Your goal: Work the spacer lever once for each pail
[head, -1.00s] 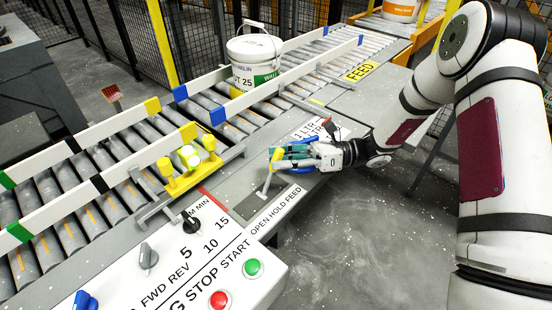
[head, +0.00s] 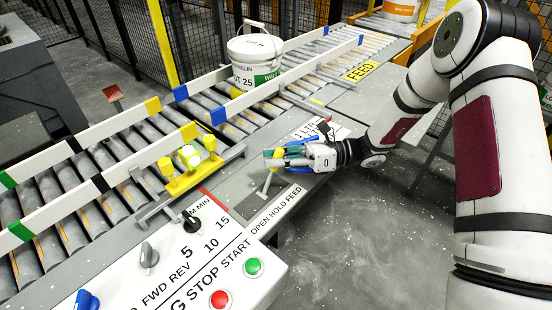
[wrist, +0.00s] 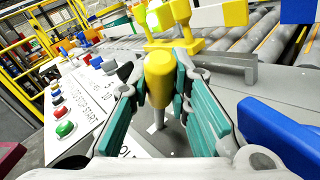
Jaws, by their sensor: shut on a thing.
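The spacer lever is a short pale stem with a yellow knob (head: 269,155), rising from a slotted plate marked OPEN HOLD FEED on the conveyor's side. My gripper (head: 283,155) is shut on the knob from the right. In the wrist view the lever's yellow knob (wrist: 159,76) sits between the teal pads of my gripper (wrist: 160,95), with the stem below it. A white pail (head: 256,62) with a green label stands upright on the rollers beyond the lever, between the guide rails.
A yellow post bracket (head: 187,165) stands at the near rail. A control panel (head: 190,265) with knobs, a green button (head: 253,267) and a red button (head: 220,299) is nearest. Another pail (head: 401,10) is at the top right. The rollers left of the bracket are empty.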

